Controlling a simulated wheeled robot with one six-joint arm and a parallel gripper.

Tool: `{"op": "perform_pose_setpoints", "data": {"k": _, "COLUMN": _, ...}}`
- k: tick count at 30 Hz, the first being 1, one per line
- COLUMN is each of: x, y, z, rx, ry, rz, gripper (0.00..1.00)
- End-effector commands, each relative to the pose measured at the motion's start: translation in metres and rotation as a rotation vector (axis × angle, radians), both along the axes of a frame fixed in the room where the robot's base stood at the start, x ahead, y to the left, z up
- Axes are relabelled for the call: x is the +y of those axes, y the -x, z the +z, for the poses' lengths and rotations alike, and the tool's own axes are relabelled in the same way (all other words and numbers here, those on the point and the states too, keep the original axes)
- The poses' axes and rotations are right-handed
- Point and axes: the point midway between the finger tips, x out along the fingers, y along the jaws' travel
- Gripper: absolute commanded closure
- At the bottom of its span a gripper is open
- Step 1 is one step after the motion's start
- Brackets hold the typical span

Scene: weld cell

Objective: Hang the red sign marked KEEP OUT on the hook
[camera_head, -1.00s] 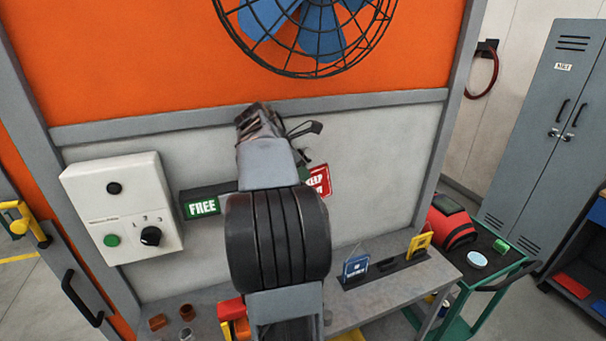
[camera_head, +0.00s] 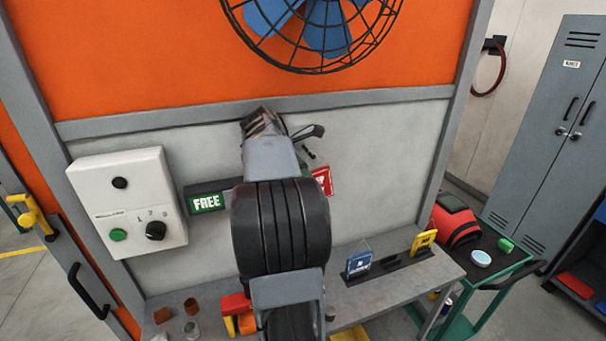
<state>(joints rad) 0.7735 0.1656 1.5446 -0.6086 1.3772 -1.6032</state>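The red sign (camera_head: 323,180) shows at the right edge of my arm, in front of the white wall panel. Only part of it is visible; my arm hides the rest, and most of its lettering is covered. The green FREE sign (camera_head: 208,202) is on a dark bar at the left of my arm. My gripper (camera_head: 263,122) is in front of the panel, mostly seen from behind; its fingertips are not clear. I cannot tell whether it holds the red sign. A hook is not clearly visible; a dark bent part (camera_head: 308,132) juts out beside my gripper.
A white control box (camera_head: 127,205) with a knob is on the left of the panel. A fan (camera_head: 310,30) is above. On the bench (camera_head: 385,291) below, a blue sign (camera_head: 359,262) and a yellow sign (camera_head: 424,241) stand in a dark rack. A green cart (camera_head: 500,270) is at right.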

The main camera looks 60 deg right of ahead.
Motion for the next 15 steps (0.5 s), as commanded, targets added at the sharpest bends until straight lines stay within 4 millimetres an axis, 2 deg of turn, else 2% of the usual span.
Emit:
{"op": "perform_pose_setpoints", "data": {"k": 11, "x": 0.0000, "y": 0.0001, "z": 0.0001, "rx": 0.000, "ry": 0.000, "rz": 0.000, "gripper": 1.00}}
{"op": "perform_pose_setpoints", "data": {"k": 12, "x": 0.0000, "y": 0.0001, "z": 0.0001, "rx": 0.000, "ry": 0.000, "rz": 0.000, "gripper": 0.85}}
{"op": "perform_pose_setpoints", "data": {"k": 15, "x": 0.0000, "y": 0.0001, "z": 0.0001, "rx": 0.000, "ry": 0.000, "rz": 0.000, "gripper": 0.76}}
